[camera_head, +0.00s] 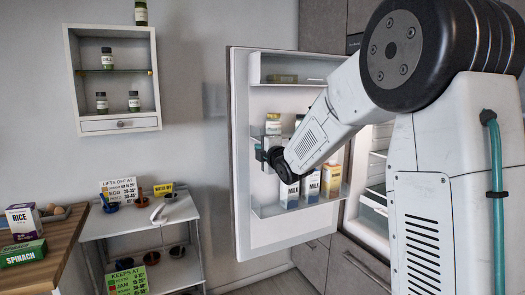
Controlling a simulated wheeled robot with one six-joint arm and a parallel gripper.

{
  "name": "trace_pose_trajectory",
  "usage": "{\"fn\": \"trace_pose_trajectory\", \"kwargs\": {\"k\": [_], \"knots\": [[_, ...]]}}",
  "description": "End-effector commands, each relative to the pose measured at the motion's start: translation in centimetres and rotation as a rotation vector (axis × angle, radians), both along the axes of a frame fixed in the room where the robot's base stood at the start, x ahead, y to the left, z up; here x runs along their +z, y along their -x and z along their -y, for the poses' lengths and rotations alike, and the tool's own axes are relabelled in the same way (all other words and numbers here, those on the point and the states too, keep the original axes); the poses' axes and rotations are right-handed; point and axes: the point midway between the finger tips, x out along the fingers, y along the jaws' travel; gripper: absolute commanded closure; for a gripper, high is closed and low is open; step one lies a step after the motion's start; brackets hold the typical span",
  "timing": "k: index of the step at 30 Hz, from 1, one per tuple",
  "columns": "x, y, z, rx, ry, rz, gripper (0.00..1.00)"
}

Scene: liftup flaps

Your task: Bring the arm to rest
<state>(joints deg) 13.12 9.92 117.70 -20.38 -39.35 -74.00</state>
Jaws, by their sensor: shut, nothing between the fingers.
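My arm reaches from the right side of the view across the open fridge door (241,150). My gripper (261,154) is at the end of the arm, in front of the inside of that door and left of the milk cartons (290,194). It is small in the picture and partly hidden by my wrist; it looks shut and holds nothing that I can see. I cannot tell whether it touches the door.
The door shelf holds cartons and a jar (273,123). A grey rack (152,221) with signs and cups stands left of the door. A wooden counter (62,238) is at far left. A wall cabinet (113,78) with jars hangs above. Some floor shows below the door.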

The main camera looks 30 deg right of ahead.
Motion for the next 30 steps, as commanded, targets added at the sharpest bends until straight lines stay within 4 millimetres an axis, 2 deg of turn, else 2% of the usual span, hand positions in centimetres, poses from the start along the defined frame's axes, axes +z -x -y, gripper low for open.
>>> {"fn": "trace_pose_trajectory", "kwargs": {"k": [4,11,14,17,20,21,23,26,30], "knots": [[0.0,1.1,0.1,-0.001,0.000,0.001,1.00],[-0.2,1.4,0.3,-0.006,-0.032,-0.010,1.00],[-2.6,1.6,1.0,-0.050,-0.146,-0.114,1.00],[-7.4,3.5,2.1,-0.160,-0.329,-0.305,1.00],[-10.7,7.8,2.2,-0.312,-0.535,-0.493,1.00],[-11.5,9.8,2.0,-0.377,-0.611,-0.560,1.00],[-12.6,13.2,1.3,-0.479,-0.722,-0.654,1.00],[-13.5,19.6,-0.4,-0.659,-0.893,-0.793,1.00],[-13.7,29.7,-3.7,-0.922,-1.086,-0.958,1.00]]}}
